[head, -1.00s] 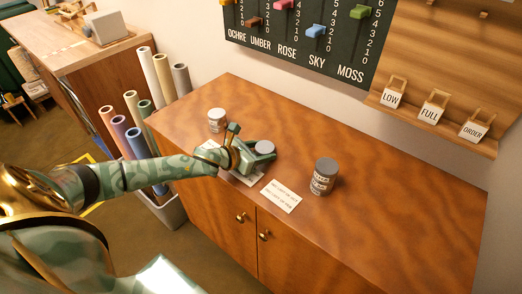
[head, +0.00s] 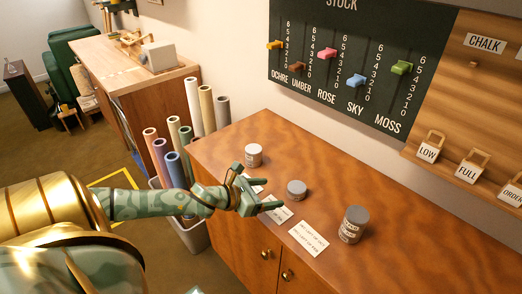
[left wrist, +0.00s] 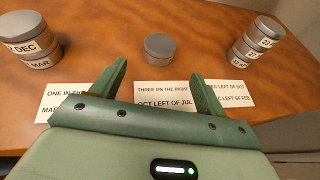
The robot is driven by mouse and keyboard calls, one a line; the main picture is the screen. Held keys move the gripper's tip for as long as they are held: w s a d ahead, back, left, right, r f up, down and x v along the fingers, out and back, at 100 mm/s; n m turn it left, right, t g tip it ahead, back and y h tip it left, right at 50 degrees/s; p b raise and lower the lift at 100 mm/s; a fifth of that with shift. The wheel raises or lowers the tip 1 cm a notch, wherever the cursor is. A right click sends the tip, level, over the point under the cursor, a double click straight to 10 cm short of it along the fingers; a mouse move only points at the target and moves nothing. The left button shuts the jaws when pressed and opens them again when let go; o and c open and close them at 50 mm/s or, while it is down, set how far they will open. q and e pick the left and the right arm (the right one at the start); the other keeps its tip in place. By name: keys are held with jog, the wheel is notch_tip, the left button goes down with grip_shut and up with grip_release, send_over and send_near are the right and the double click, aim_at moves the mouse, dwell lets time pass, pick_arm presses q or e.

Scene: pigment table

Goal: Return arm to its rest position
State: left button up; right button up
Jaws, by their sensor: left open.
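My left gripper (head: 267,188) is open and empty over the left front part of the brown cabinet top (head: 400,255). In the left wrist view its two green fingers (left wrist: 152,92) stand wide apart, short of a low grey tin (left wrist: 159,47). That tin also shows in the head view (head: 296,190), standing alone and upright. A labelled stack of tins (head: 254,156) stands at the left back, and a taller labelled stack (head: 353,224) stands to the right. My right gripper is not in view.
Printed cards (head: 308,238) lie along the cabinet's front. Rolled tubes (head: 193,108) stand in a bin beside the cabinet's left end. A stock board (head: 335,110) with coloured sliders and a wooden panel with tags (head: 428,148) hang behind.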

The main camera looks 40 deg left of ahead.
pick_arm(q)
jog(key=shift+v, duration=0.95)
jog(key=shift+w, duration=0.1)
